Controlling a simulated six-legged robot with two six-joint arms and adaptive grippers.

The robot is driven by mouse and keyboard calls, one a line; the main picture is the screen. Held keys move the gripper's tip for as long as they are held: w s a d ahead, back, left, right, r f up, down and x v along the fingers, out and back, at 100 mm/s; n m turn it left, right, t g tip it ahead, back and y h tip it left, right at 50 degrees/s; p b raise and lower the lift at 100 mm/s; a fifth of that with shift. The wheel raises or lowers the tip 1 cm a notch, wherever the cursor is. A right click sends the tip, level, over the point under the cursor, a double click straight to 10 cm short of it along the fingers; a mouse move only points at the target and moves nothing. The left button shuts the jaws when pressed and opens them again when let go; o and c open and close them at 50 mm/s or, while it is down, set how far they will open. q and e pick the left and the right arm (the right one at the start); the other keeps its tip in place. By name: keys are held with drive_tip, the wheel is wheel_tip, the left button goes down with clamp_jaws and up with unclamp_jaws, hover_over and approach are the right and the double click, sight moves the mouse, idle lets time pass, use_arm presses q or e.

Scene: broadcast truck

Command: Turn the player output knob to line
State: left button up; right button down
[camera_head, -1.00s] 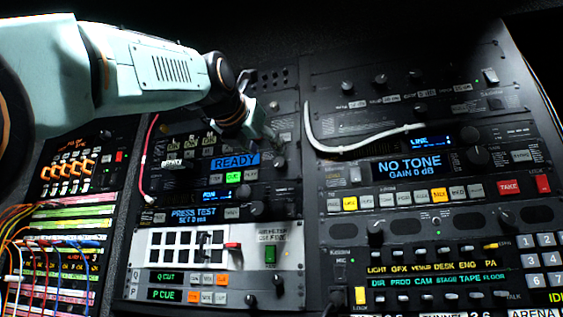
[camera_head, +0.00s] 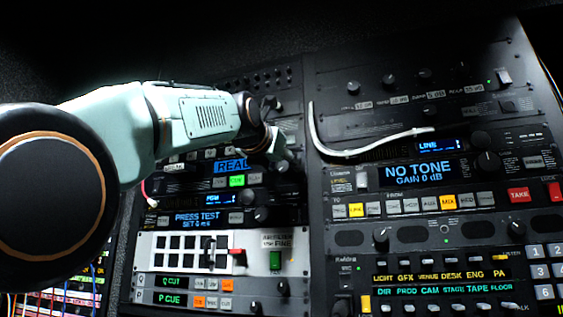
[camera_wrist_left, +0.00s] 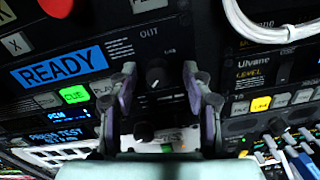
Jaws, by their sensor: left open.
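The player panel has a blue READY display, partly covered in the head view (camera_head: 231,166) and clear in the wrist view (camera_wrist_left: 62,68). A dark round knob (camera_wrist_left: 156,75) under the word OUT is on the right of that panel. The small marks around it are too small to read. My left gripper (camera_wrist_left: 158,88) is open, with one finger on each side of the knob in the wrist view. I cannot tell whether either finger touches it. In the head view my left gripper (camera_head: 281,150) is over the panel's right end and hides most of the knob area.
A white cable (camera_head: 365,149) loops over the right-hand rack, close to my gripper. Below the player are a smaller unit with a PRESS TEST display (camera_head: 197,219) and a dark knob (camera_head: 261,214). The NO TONE unit (camera_head: 418,172) is to the right.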

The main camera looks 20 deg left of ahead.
use_arm(q)
drive_tip(key=shift+w+f, duration=0.1)
drive_tip(key=shift+w, duration=0.1)
drive_tip(key=c, duration=0.3)
drive_tip(key=shift+a, duration=0.15)
drive_tip(key=c, duration=0.3)
clamp_jaws()
